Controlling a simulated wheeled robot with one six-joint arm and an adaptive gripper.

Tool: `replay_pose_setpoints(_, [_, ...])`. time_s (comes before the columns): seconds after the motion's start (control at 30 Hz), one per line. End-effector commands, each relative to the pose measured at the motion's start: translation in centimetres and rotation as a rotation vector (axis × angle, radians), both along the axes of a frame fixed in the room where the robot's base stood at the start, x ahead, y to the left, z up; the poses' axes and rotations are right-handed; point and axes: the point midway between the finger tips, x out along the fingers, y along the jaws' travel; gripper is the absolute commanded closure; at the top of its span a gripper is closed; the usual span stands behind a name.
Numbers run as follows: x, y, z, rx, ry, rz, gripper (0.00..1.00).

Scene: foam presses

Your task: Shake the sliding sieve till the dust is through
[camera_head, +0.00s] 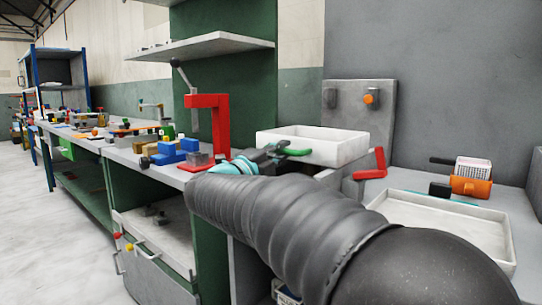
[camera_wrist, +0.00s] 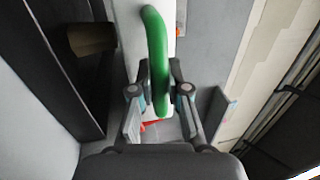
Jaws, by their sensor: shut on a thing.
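The sliding sieve looks like a white, shallow, box-shaped tray (camera_head: 345,148) at the back of the bench in the head view. A green handle (camera_head: 294,152) sticks out at its near left side. My gripper (camera_head: 275,151) is at this handle, partly hidden by my dark arm. In the wrist view the curved green handle (camera_wrist: 155,40) runs between the two fingers of my gripper (camera_wrist: 160,88), which are shut on it. The sieve's mesh and any dust in it are hidden by its walls.
A red press frame (camera_head: 221,120) and blue blocks (camera_head: 175,152) stand left of my gripper. A red lever (camera_head: 371,165) is to the right, with a white shallow tray (camera_head: 509,245), an orange block (camera_head: 471,187) and a white basket (camera_head: 473,170). A shelf (camera_head: 200,47) hangs above.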

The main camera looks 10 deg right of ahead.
Motion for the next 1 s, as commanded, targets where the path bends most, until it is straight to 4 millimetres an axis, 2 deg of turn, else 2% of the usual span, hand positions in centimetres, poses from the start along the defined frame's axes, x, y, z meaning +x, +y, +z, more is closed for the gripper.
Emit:
replay_pose_setpoints(0.37, [-0.5,-0.4,0.0,-0.002,0.003,-0.015,1.00])
replay_pose_setpoints(0.4, [-0.5,-0.4,0.0,-0.001,0.002,-0.015,0.83])
replay_pose_setpoints(0.5, [-0.5,-0.3,0.0,-0.001,0.002,-0.014,0.59])
replay_pose_setpoints(0.83, [-0.6,-0.1,0.0,-0.001,0.001,-0.012,0.59])
replay_pose_setpoints(1.0, [-1.4,1.2,-0.3,-0.001,0.002,-0.010,0.59])
